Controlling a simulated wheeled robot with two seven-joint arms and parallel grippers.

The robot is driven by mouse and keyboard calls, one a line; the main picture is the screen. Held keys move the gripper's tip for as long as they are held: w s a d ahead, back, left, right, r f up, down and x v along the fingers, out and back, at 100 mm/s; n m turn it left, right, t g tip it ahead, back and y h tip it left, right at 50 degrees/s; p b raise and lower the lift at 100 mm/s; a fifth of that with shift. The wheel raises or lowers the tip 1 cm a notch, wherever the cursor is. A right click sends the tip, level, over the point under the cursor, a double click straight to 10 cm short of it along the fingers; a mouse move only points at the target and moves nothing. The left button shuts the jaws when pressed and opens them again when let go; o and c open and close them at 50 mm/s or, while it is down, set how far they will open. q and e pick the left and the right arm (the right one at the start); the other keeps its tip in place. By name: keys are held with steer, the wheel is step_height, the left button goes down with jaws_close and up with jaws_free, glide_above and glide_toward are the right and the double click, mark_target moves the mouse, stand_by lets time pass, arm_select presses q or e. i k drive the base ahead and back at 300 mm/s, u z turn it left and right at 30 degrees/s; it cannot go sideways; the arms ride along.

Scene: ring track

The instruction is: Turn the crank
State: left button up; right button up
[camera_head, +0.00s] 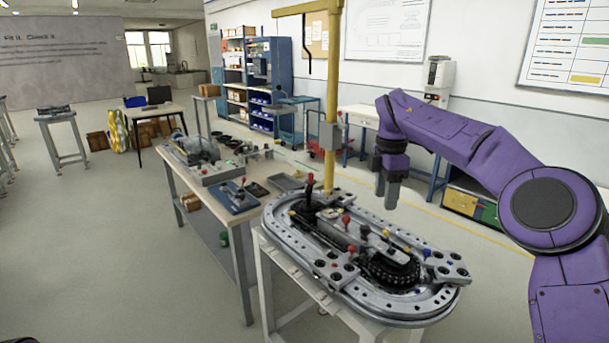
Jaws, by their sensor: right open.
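The grey oval ring track (408,312) stands on a white-legged stand in front of me. Several levers and knobs rise from it, among them a red-topped lever (310,180) at its far left and a red knob (346,221) near its middle. A dark toothed wheel or chain (392,270) lies at its right end. I cannot tell which of these parts is the crank. My right gripper (391,203) points down above the track's far right side, apart from it and empty. It is open. My left gripper is out of view.
A yellow post (333,95) with a grey box (329,136) rises behind the track. A workbench (190,180) with mechanical parts and a blue tray (238,198) stands to the left. Blue shelves (272,65) stand farther back. Floor at the left front is clear.

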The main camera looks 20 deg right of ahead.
mark_target(307, 208)
steer(key=i, duration=1.8)
